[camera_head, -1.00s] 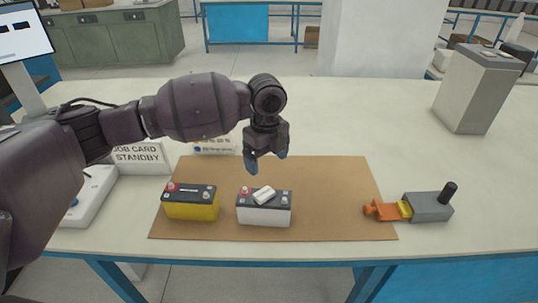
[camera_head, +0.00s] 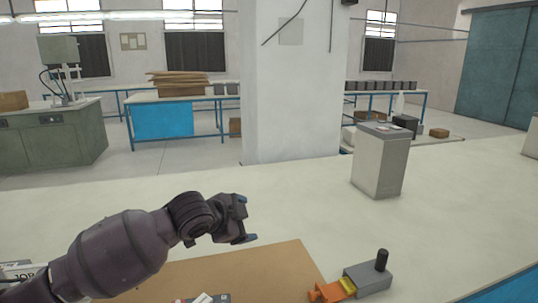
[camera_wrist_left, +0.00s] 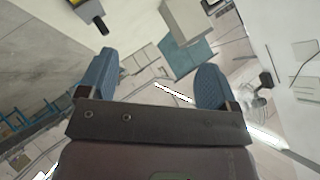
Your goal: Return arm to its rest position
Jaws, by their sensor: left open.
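My left gripper (camera_head: 247,219) is at the lower middle of the head view, above the worktable (camera_head: 440,215) and the brown mat (camera_head: 270,268). Its blue-tipped fingers are apart, pointing to the right, with nothing between them. The left wrist view shows both fingers (camera_wrist_left: 158,60) spread and empty. The top of one battery (camera_head: 221,298) just shows at the bottom edge of the head view; the rest is cut off. My right gripper is not in view.
A grey and orange clamp with a black knob (camera_head: 368,277) sits at the mat's right edge. A tall grey box (camera_head: 378,165) stands farther back on the table. A white job card (camera_head: 20,268) is partly hidden at lower left.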

